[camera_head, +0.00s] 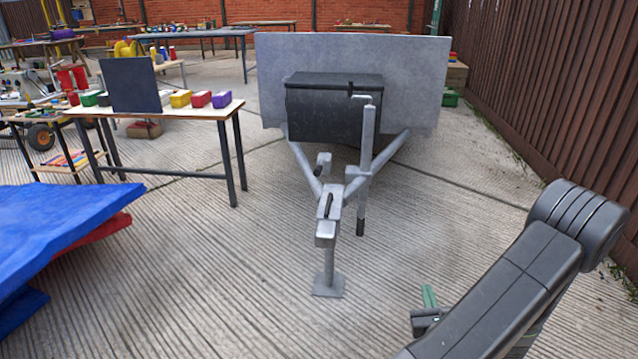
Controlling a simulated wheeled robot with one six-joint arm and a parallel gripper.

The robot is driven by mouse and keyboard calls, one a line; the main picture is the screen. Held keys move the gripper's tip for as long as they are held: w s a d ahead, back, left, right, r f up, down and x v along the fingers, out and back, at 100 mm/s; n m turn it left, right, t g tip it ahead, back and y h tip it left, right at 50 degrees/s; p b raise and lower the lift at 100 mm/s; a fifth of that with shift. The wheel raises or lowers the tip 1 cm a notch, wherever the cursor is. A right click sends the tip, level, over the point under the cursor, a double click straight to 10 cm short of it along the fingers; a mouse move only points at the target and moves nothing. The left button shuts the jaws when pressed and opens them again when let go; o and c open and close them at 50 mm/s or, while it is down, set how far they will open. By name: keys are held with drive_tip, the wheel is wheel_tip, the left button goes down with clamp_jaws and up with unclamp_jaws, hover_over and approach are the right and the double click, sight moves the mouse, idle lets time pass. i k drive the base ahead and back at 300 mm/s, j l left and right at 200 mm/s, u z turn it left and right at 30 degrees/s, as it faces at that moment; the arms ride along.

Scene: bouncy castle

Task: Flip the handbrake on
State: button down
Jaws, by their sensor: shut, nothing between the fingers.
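A grey trailer (352,75) stands ahead with its drawbar pointing towards me. Its coupling head (326,236) is at the front, with a short black handle (329,205) on top. Just behind, a short grey lever (323,163) rises on the left side of the drawbar; it looks like the handbrake, though I cannot be sure. My gripper (430,298) is low at the bottom right, partly hidden by my arm. Its green-tipped fingers look shut and empty. It is well apart from the trailer, nearer to me and to the right.
An upright jockey post (366,145) with a crank handle stands right of the drawbar. A black box (334,110) sits behind. A table (200,113) with coloured blocks is at left. Blue inflatable fabric (60,230) lies at the left front. Ribbed concrete around the coupling is clear. A brown fence runs along the right.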

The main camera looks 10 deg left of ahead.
sight(318, 169)
drive_tip(key=i+j, duration=0.45)
drive_tip(key=j, duration=0.15)
drive_tip(key=i+j, duration=0.95)
drive_tip(key=j, duration=0.2)
drive_tip(key=z, duration=0.05)
